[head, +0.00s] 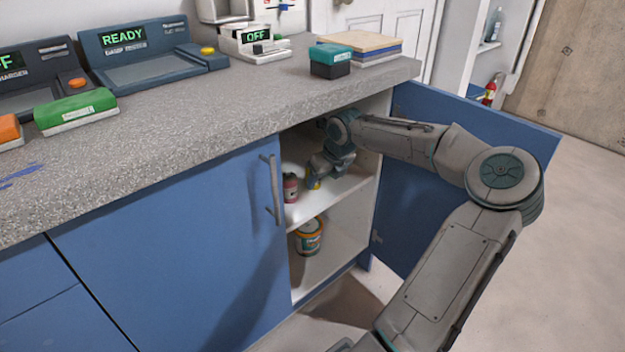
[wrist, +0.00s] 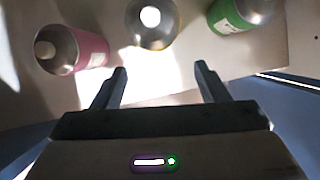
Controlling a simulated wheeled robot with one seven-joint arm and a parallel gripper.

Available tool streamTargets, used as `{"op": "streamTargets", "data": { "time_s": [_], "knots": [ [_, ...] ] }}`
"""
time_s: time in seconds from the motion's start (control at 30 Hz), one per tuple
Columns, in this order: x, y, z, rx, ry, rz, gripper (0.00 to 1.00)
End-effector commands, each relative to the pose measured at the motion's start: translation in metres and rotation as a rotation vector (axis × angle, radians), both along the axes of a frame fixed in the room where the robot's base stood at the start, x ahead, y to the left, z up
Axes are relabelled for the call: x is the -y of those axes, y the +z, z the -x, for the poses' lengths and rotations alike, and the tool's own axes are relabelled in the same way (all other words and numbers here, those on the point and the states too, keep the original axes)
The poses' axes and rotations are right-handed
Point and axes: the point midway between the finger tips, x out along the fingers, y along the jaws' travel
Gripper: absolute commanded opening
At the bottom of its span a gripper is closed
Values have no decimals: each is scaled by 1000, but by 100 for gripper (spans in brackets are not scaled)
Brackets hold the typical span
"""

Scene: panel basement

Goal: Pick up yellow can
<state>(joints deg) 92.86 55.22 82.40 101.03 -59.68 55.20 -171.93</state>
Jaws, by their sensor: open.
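The yellow can (head: 313,182) is on the upper shelf inside the open cabinet. In the head view it is mostly hidden by my gripper (head: 317,174). In the wrist view a can with a round metal top (wrist: 152,30) is at the top middle, likely the yellow can, though its side colour hardly shows. My gripper (wrist: 159,68) is open and empty, its two fingers apart and pointing towards that can. The can lies beyond the fingertips, roughly in line with the gap, not between them.
A pink can (head: 290,188) stands left of the yellow one; it also shows in the wrist view (wrist: 88,50). A green can (wrist: 228,17) is at the right there. An orange-and-green can (head: 308,237) stands on the lower shelf (head: 325,265). The open blue door (head: 420,225) bounds the right side.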

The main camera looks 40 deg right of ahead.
Motion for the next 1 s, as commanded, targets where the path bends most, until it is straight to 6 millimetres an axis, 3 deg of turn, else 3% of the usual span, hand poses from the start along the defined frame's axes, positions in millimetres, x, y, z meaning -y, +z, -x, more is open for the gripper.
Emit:
{"op": "streamTargets", "data": {
  "time_s": [0.27,0.53,1.0],
  "knots": [
    [-1,-2,-19,1,5,-1,68],
    [1,-3,-59,1,5,-2,68],
    [2,-11,-61,-1,4,0,68]
  ]
}}
